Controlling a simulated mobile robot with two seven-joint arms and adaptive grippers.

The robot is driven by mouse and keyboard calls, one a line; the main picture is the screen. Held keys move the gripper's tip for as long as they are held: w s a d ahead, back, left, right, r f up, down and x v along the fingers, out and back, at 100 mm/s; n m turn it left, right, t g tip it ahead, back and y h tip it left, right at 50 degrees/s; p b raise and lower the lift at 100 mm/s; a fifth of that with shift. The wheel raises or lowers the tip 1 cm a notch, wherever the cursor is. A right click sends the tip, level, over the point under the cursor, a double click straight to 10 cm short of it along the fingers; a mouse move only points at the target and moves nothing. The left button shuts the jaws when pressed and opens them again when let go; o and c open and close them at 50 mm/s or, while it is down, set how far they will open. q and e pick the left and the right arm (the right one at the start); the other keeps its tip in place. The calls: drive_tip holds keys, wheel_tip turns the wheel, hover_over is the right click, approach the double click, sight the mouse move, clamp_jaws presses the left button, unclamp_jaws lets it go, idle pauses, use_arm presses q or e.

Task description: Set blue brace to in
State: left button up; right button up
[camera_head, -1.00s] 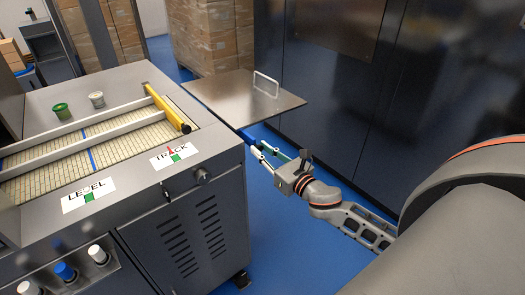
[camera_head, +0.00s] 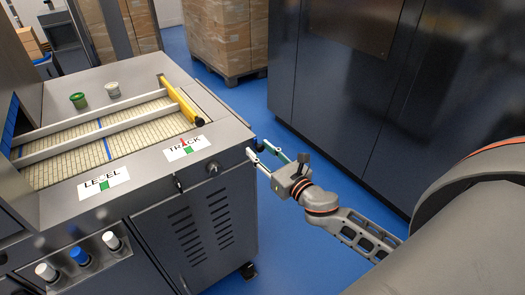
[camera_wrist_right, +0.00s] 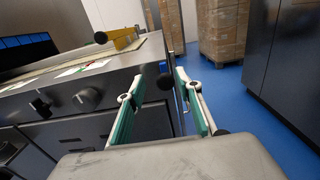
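My right gripper (camera_head: 258,150) is at the right end of the grey machine (camera_head: 225,140), near its top corner. In the right wrist view its two green-and-white fingers (camera_wrist_right: 158,85) are spread apart with nothing visible gripped between them. My left gripper is out of view.
On the machine top are a yellow bar (camera_head: 181,101), white rails (camera_head: 95,127), a green cup (camera_head: 78,100) and a pale cup (camera_head: 113,89). Tall dark cabinets (camera_head: 345,90) stand at the right and stacked boxes (camera_head: 226,35) at the back. Blue floor (camera_head: 275,220) is open beside the machine.

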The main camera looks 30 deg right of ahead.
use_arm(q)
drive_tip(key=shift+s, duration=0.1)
use_arm(e)
drive_tip(key=shift+d, duration=0.15)
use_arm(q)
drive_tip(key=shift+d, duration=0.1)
use_arm(e)
drive_tip(key=s, duration=1.2)
drive_tip(key=shift+d, duration=0.4)
drive_tip(key=s+a+f+m+g, duration=0.2)
drive_tip(key=s+a+f+m, duration=0.1)
drive_tip(key=f+m, duration=0.5)
drive_tip(key=s+a+f+m+g, duration=0.2)
drive_tip(key=s+a+f+m, duration=0.2)
drive_tip(key=m, duration=0.9)
drive_tip(key=s+a+f+m+g+y, duration=0.1)
drive_tip(key=s+a+f+m+g, duration=0.2)
drive_tip(key=a+f+m, duration=0.3)
wheel_tip(320, 180, down, 6)
drive_tip(key=s+m, duration=0.1)
drive_tip(key=m, duration=0.4)
drive_tip(key=shift+a+m, duration=0.3)
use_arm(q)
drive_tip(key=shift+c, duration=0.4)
use_arm(e)
drive_tip(key=shift+w+r, duration=0.1)
drive_tip(key=shift+c, duration=0.4)
